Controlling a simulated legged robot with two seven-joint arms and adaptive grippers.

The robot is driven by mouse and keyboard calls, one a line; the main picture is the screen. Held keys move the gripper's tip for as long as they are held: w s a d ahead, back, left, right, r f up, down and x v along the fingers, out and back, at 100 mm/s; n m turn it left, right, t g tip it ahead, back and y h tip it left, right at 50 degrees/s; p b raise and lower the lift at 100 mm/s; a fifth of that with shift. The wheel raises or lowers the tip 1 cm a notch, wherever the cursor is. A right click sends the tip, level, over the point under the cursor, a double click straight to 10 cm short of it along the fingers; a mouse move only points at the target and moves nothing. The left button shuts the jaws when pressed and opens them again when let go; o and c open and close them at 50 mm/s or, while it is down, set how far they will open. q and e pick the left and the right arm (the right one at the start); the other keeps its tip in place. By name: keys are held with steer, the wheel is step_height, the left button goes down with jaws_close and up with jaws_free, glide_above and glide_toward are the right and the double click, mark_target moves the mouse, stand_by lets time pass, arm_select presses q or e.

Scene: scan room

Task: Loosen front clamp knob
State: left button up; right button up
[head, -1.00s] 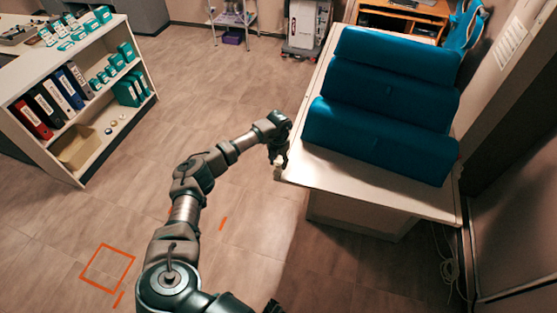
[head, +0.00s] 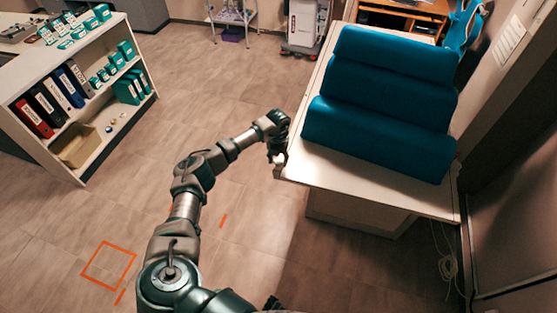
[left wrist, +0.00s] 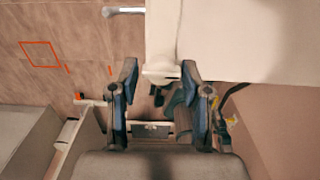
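The clamp knob is a small pale knob (left wrist: 161,72) at the near left corner of the table. It also shows as a light spot just below my gripper in the head view (head: 277,173). My left gripper (left wrist: 160,68) is open, with one finger on each side of the knob. A narrow gap shows at the left finger; whether the right finger touches cannot be told. In the head view my left gripper (head: 277,152) is at the table corner. A dark tip at the bottom edge may be my right gripper (head: 272,304); its fingers cannot be made out.
The white table (head: 390,203) bears blue bolsters (head: 378,145). A metal lever (left wrist: 125,11) sticks out from the table's side in the left wrist view. A shelf (head: 95,165) with binders stands at the left. The floor between is clear.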

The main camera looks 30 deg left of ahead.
mark_target(278, 161)
arm_select(q)
steer(key=shift+o, duration=0.7)
steer(key=shift+s, duration=0.1)
step_height(278, 161, up, 12)
steer(key=shift+a+f, duration=0.1)
steer(key=shift+f, duration=0.05)
